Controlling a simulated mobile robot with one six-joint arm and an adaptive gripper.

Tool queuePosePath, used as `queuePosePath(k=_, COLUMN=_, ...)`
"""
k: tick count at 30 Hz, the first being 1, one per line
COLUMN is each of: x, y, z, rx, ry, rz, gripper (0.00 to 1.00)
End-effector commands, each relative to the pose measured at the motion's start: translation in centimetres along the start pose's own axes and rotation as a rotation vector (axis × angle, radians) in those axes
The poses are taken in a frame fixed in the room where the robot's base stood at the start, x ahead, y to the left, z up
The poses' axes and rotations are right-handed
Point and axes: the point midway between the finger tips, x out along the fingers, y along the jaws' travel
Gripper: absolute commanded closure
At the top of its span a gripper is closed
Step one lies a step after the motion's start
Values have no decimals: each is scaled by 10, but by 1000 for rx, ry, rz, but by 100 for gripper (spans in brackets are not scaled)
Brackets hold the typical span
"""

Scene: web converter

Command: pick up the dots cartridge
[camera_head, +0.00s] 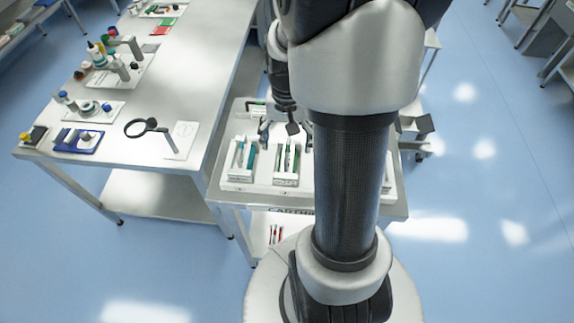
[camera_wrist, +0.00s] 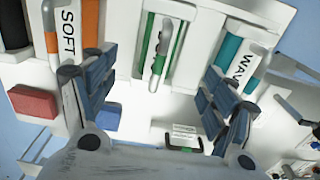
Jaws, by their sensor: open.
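In the wrist view a green cartridge (camera_wrist: 150,52) with a pale handle-like bar sits in a white holder between two labelled cartridges. No word is readable on it, so I cannot confirm that it is the dots cartridge. An orange cartridge (camera_wrist: 88,25) marked SOFT is at left, and a teal one (camera_wrist: 228,50) marked WAV, the rest hidden, is at right. In the head view the green cartridge (camera_head: 287,157) stands in the middle holder. My gripper (camera_wrist: 155,68) is open, its blue-padded fingers on either side of the green cartridge, apart from it.
The holders stand on a white cart (camera_head: 222,185). My arm hides the cart's right part in the head view. A red block (camera_wrist: 33,102) lies at left in the wrist view. A long table (camera_head: 185,85) with several tools stands left of the cart.

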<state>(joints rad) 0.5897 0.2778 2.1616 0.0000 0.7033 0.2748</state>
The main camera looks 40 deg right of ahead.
Motion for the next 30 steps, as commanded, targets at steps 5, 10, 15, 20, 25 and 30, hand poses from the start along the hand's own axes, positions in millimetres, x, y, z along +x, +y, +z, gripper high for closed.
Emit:
queuePosePath(k=5, x=17, y=0, z=0, rx=0, ry=0, rz=0, gripper=22)
queuePosePath(k=10, x=26, y=1, z=2, rx=0, ry=0, rz=0, gripper=22)
queuePosePath(k=15, x=52, y=3, z=7, rx=0, ry=-2, rz=0, gripper=22)
queuePosePath(k=20, x=70, y=3, z=7, rx=0, ry=-1, rz=0, gripper=22)
queuePosePath(k=25, x=70, y=3, z=7, rx=0, ry=1, rz=0, gripper=22)
queuePosePath(k=30, x=69, y=3, z=7, rx=0, ry=1, rz=0, gripper=30)
